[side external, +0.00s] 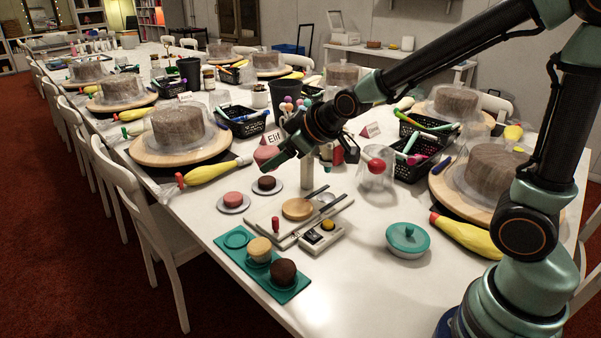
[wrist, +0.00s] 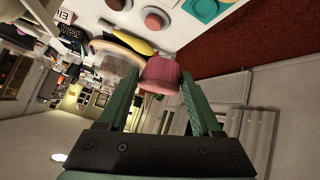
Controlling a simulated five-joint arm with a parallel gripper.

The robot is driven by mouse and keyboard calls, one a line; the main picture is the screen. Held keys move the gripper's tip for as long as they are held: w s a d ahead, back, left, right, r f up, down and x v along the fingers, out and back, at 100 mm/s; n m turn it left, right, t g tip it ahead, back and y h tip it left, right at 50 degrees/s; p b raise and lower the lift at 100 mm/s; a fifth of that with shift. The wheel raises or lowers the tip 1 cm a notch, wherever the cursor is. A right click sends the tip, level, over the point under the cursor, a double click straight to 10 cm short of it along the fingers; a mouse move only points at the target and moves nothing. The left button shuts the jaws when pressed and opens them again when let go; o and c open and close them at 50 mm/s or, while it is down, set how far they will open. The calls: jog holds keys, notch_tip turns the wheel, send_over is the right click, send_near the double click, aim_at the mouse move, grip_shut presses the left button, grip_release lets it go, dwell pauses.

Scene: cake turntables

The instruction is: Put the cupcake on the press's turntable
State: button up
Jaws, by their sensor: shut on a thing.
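My gripper (side external: 277,156) is shut on the pink cupcake (side external: 264,155), held in the air above the table. In the wrist view the cupcake (wrist: 160,76) sits between the two green fingers (wrist: 162,86). The press (side external: 272,226) is a pale base with dark rails, a red knob and a small round wooden turntable (side external: 297,208), which is bare. The turntable lies below and a little right of my gripper. A teal tray (side external: 232,251) in front of the press carries a yellow cupcake (side external: 259,248) and a brown cupcake (side external: 283,271); its far ring is empty.
Two small saucers with a pink cake (side external: 233,199) and a brown cake (side external: 267,182) stand left of the press. A name card (side external: 271,139) and black baskets stand behind.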

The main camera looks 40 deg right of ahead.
jog(key=shift+n+y, duration=0.6)
jog(key=shift+n, duration=0.1)
jog(key=w+a, duration=0.6)
jog(key=shift+w+a+f, duration=0.1)
jog(key=shift+a+f, duration=0.25)
jog(key=shift+f, duration=0.05)
notch_tip(320, 180, down, 20)
jog(key=shift+r, duration=0.1)
